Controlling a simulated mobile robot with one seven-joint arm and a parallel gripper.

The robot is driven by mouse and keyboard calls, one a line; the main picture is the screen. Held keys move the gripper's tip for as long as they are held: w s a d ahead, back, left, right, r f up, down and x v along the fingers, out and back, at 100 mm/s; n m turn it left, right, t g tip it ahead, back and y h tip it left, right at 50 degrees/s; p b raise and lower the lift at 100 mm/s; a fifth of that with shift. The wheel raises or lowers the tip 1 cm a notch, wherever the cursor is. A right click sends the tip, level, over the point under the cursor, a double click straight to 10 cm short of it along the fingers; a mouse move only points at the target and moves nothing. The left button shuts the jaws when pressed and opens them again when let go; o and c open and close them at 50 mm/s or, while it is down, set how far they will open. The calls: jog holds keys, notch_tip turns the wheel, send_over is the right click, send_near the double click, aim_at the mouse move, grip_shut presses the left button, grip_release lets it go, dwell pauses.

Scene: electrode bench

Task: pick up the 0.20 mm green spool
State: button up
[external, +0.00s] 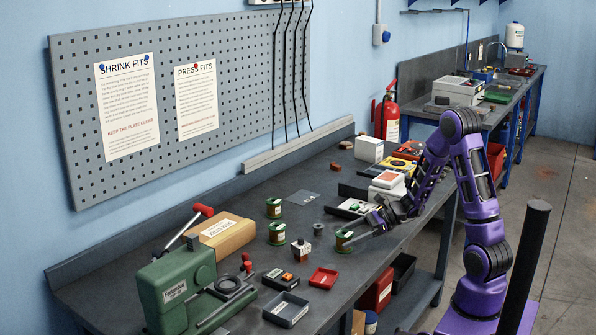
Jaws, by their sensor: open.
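Three spools with green flanges and white labels stand upright on the dark bench. One spool (274,208) is at the back, a second spool (277,234) stands in front of it, and a third spool (343,241) is to the right. The labels are too small to read, so I cannot tell which is the 0.20 mm one. My gripper (358,235) is open, reaching in low from the right with its fingers at the third spool. I cannot tell whether the fingers touch it or are around it.
A small grey piece (318,229) and a red-and-white block (301,249) stand between the spools. A red tray (324,278) and a grey tray (285,309) lie in front. Boxes (388,184) crowd the right.

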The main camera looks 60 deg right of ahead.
aim_at(334, 249)
jog(key=x, duration=0.4)
jog(key=shift+a+f+b, duration=0.1)
jog(key=shift+a+b, duration=0.1)
jog(key=shift+b, duration=0.1)
grip_shut()
jog(key=shift+w, duration=0.1)
